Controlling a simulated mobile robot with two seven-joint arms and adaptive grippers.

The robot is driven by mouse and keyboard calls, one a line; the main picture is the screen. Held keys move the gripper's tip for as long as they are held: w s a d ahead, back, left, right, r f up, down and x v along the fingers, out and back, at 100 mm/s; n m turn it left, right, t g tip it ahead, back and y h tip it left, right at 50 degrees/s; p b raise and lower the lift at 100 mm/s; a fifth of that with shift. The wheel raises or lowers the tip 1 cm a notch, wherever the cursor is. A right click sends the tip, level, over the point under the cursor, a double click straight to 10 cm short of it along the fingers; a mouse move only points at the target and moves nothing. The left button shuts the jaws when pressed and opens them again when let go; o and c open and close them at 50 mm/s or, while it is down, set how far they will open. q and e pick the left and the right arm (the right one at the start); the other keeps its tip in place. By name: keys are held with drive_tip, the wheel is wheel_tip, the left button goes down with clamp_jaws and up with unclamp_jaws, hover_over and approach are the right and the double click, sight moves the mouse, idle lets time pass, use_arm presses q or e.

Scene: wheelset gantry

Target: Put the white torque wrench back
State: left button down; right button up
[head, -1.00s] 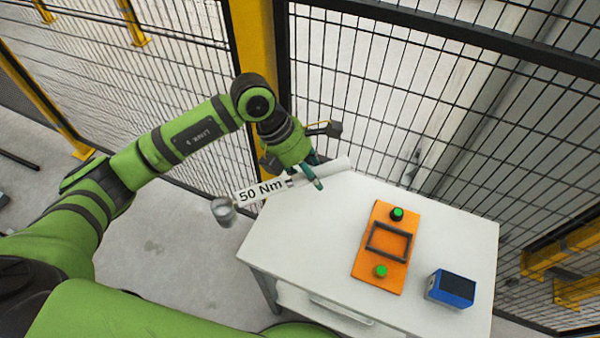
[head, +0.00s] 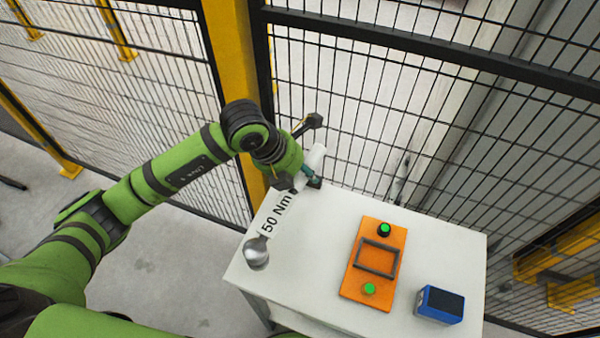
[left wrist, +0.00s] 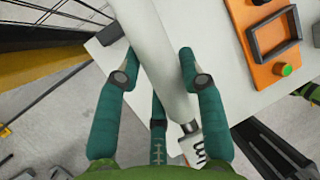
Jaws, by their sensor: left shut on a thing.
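The white torque wrench (head: 278,212) carries a "50 Nm" label and has a round grey metal head at its near end. It shows at the left part of the white table in the head view, and I cannot tell whether it touches the top. My left gripper (head: 308,178) is shut on its white handle near the far end. In the left wrist view the fingers (left wrist: 155,85) lie on both sides of the handle (left wrist: 160,60), with part of the label at the bottom. My right gripper is not in view.
The white table (head: 325,275) holds an orange panel (head: 357,283) with a dark rectangular frame and two green buttons. A blue box (head: 440,304) sits at the right. Black mesh fencing (head: 400,110) and a yellow post (head: 228,70) stand close behind. The table's left part around the wrench is otherwise clear.

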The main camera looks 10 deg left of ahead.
use_arm(q)
drive_tip(key=shift+w+f, duration=0.1)
wheel_tip(320, 180, down, 8)
drive_tip(key=b, duration=0.7)
drive_tip(key=shift+f+b, duration=0.25)
drive_tip(key=shift+b, duration=0.4)
drive_tip(key=c, duration=0.7)
unclamp_jaws()
drive_tip(key=v, duration=1.2)
